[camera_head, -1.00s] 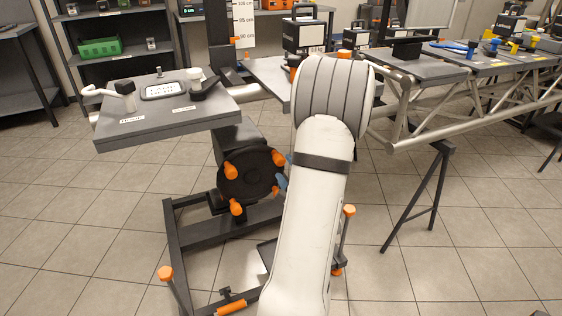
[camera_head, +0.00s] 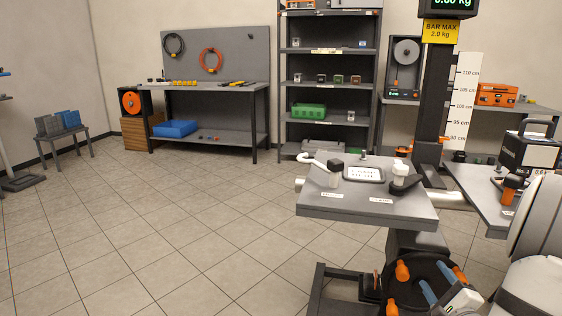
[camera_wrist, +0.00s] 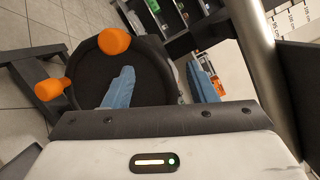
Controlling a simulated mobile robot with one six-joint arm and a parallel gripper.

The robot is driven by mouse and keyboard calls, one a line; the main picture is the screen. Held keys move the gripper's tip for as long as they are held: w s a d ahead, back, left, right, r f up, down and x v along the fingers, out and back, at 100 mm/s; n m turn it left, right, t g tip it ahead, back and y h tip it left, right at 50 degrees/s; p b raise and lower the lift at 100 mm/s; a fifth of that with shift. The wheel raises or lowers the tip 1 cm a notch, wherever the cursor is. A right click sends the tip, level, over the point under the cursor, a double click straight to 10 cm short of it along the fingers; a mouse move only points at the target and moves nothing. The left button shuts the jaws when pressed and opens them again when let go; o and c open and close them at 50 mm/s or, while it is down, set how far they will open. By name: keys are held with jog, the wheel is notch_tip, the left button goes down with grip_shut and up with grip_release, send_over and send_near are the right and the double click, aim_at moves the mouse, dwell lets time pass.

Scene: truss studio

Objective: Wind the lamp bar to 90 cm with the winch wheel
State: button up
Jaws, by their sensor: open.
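The winch wheel (camera_head: 425,298) is a black disc with orange knobs (camera_head: 402,271), low on the post at the right of the head view. It fills the upper left of the wrist view (camera_wrist: 90,75), with two orange knobs clear. My gripper (camera_head: 438,282) is at the wheel's right side, its blue fingers apart. In the wrist view one finger lies across the disc and the other beyond its right edge; no knob shows between them. An orange marker (camera_head: 442,139) sits near the 90 mark of the height scale (camera_head: 462,103).
A grey plate (camera_head: 368,206) with a hook and small fittings overhangs the wheel. A black weight box (camera_head: 528,150) stands on another plate at right. A yellow sign (camera_head: 440,31) reads BAR MAX 2.0 kg.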

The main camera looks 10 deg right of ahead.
jog(key=w+a+r+n+g+y+p, duration=0.1)
jog(key=w+a+r+n+y+p, duration=0.1)
jog(key=a+r+n+y, duration=0.3)
jog(key=w+a+r+n+g+y+p, duration=0.1)
jog(key=a+r+y+p, duration=0.15)
jog(key=a, duration=0.45)
jog(key=s+a+r+n+g+y+p, duration=0.3)
jog(key=a+r+n+g+p, duration=0.15)
jog(key=a, duration=0.55)
jog(key=s+a+r+n+g+y+p, duration=0.2)
jog(key=s+a+r+n+g+p, duration=0.25)
jog(key=a, duration=0.45)
jog(key=s+a+r+n+g+h+p, duration=0.3)
jog(key=s+r+n+g+h+p, duration=0.1)
jog(key=s+r+n+g+p, duration=0.15)
jog(key=s+d+r+n+t+h+p, duration=0.1)
jog(key=d+r+n+h+p, duration=0.2)
jog(key=r+h+p, duration=0.3)
notch_tip(320, 180, up, 3)
jog(key=shift+s+d+n+p, duration=0.15)
jog(key=shift+s+n+p, duration=0.15)
jog(key=shift+n, duration=0.35)
jog(key=shift+c, duration=0.2)
